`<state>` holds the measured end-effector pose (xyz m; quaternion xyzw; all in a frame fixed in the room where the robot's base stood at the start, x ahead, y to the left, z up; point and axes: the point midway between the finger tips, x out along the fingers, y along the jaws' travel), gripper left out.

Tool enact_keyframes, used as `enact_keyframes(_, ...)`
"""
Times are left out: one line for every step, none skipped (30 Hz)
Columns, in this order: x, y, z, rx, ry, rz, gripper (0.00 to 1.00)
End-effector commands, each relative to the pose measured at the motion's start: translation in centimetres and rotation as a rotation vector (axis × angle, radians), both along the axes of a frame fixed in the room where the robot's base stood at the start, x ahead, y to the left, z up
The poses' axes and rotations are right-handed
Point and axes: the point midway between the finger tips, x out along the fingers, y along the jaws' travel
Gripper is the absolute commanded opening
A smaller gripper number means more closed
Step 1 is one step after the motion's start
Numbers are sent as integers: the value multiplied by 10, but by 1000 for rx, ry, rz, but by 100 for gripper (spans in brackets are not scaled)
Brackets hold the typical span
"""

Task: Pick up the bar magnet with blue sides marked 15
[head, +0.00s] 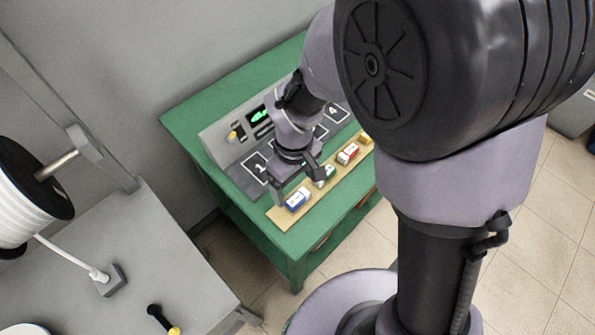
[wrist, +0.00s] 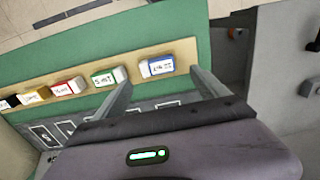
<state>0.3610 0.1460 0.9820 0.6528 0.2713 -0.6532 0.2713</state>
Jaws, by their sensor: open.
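The bar magnet with blue sides and a white top (head: 297,201) lies at the near left end of a tan strip on the green table. It also shows in the wrist view (wrist: 157,66); the marking on its top is too small to read surely. My gripper (head: 298,188) is open and points down just above and behind this magnet in the head view. In the wrist view the magnet appears between the two fingers of my gripper (wrist: 158,70), with no contact visible.
On the tan strip (head: 283,219) stand magnets with green (wrist: 108,77), red (wrist: 67,87) and yellow (wrist: 34,96) sides, and a dark one at the edge. A grey console with a lit display (head: 258,114) and numbered slots lies behind. A grey bench with a white spool (head: 22,195) stands left.

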Motion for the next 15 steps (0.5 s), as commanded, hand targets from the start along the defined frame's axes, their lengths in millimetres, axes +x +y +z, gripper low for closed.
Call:
enact_keyframes(0, 0, -4, 0, 0, -1, 84)
enact_keyframes(0, -1, -6, 0, 0, -1, 84)
enact_keyframes(0, -1, -11, 0, 1, -2, 84)
enact_keyframes(-1, -2, -15, 0, 1, -2, 84)
enact_keyframes(-1, -3, -21, -1, 1, -2, 84)
enact_keyframes(-1, -5, -30, -1, 2, -2, 84)
enact_keyframes(-1, -6, -36, -1, 2, -2, 84)
enact_keyframes(-1, -7, -43, -1, 1, -2, 84)
enact_keyframes(-2, -7, -51, -1, 3, -2, 84)
enact_keyframes(-2, -6, -55, -1, 2, -2, 84)
enact_keyframes(-1, -6, -56, -1, 1, -2, 84)
enact_keyframes(-1, -6, -56, 0, 0, -3, 84)
enact_keyframes(-1, -6, -55, 0, 0, -3, 84)
enact_keyframes(-1, -6, -54, 0, 0, -3, 84)
enact_keyframes(-1, -6, -54, 1, -1, -3, 84)
